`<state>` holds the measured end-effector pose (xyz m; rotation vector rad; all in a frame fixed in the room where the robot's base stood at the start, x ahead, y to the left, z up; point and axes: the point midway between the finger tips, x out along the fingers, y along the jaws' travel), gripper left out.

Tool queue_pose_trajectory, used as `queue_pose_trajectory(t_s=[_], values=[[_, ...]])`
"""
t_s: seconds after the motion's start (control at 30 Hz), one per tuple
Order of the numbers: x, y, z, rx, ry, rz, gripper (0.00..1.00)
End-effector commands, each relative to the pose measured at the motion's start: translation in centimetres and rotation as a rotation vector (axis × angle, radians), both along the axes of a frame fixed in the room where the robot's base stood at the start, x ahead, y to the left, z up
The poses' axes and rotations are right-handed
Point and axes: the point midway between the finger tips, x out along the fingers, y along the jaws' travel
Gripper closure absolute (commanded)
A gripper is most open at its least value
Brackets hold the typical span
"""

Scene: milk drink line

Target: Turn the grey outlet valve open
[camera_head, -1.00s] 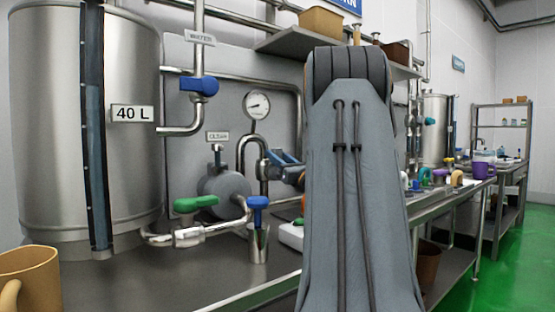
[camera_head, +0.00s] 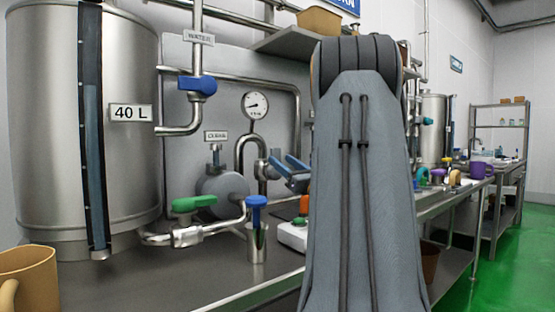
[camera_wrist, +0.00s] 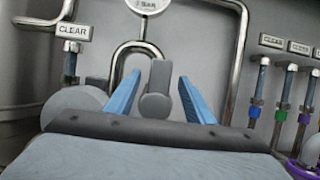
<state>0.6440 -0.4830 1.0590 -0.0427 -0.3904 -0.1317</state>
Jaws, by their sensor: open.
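My gripper (camera_wrist: 160,78) is open, its two blue fingers reaching forward in the wrist view. A grey upright lever with a rounded end (camera_wrist: 156,88), which looks like the grey outlet valve, stands between the fingers with gaps on both sides. In the head view my gripper (camera_head: 285,168) shows at the left edge of my arm, right of the pressure gauge and bent pipe. I cannot tell how far the fingers reach along the lever.
The gauge (camera_head: 256,106) and bent pipe (camera_wrist: 140,48) stand close behind. Several coloured valves line the right of the wrist view.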

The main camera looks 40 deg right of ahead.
Motion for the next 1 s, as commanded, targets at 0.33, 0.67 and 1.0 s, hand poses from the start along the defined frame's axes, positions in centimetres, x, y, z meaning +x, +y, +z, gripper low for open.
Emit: queue_pose_trajectory(t_s=[0.33, 0.67, 1.0], values=[[-2.7, 0.4, -1.1, 0.001, 0.0, 0.001, 0.52], [-2.7, 0.4, -1.1, 0.0, 0.0, 0.001, 0.52], [-2.9, 0.4, -0.1, 0.0, 0.0, 0.001, 0.52]])
